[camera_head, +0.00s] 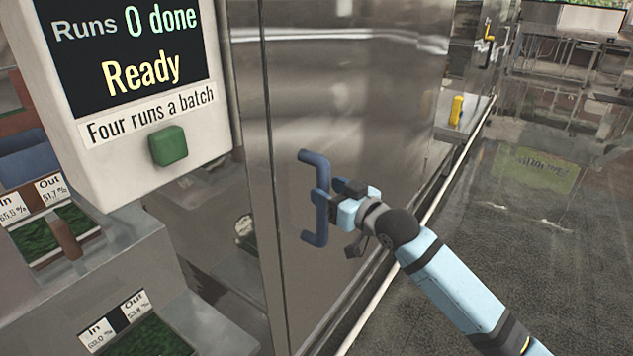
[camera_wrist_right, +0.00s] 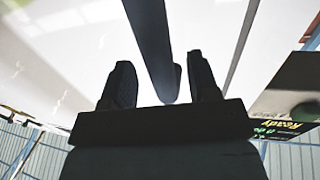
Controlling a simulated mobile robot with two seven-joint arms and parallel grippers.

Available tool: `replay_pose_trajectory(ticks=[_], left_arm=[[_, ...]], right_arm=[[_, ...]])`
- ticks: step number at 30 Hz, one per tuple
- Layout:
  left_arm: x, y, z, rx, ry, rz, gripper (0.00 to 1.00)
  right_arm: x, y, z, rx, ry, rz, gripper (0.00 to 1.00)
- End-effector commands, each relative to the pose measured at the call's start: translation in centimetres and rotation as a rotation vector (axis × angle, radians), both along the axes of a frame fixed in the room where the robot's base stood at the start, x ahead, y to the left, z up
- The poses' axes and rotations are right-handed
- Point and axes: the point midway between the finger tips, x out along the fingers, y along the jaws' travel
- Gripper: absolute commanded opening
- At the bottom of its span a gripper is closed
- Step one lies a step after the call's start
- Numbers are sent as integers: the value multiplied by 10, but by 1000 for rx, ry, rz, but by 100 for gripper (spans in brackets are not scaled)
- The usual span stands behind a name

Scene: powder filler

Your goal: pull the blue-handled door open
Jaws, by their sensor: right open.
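The blue handle (camera_head: 314,236) is a bracket-shaped bar standing upright on the shiny metal door (camera_head: 345,95), near the door's left edge. My right gripper (camera_head: 327,197) is at the middle of the handle, reaching in from the lower right. In the right wrist view, the two dark fingers of my right gripper (camera_wrist_right: 162,88) stand apart, with the handle bar (camera_wrist_right: 150,40) running between them. The bar looks closer to one finger, and I cannot tell whether it touches. The fingertips are partly hidden in the head view. My left gripper is not in view.
A white panel with a screen (camera_head: 125,50) and a green button (camera_head: 168,146) hangs left of the door. Grey bins with In and Out labels (camera_head: 110,325) stand at the lower left. A yellow object (camera_head: 456,110) is farther back. Open floor (camera_head: 520,230) lies to the right.

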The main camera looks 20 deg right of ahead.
Motion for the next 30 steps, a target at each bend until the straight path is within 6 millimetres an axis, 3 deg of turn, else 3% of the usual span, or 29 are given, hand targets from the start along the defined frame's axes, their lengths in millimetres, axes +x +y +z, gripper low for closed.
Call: replay_pose_trajectory(ticks=[6, 18, 19, 26, 30], left_arm=[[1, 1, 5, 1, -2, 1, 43], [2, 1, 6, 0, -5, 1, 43], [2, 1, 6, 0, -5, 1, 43], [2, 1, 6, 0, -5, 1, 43], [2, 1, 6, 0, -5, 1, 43]], right_arm=[[27, 14, 0, 0, 0, 0, 55], [35, 18, 0, -1, 0, 1, 55], [35, 18, 0, -1, 0, 1, 52], [34, 18, 0, -1, 0, 1, 0], [34, 18, 0, -1, 0, 1, 0]])
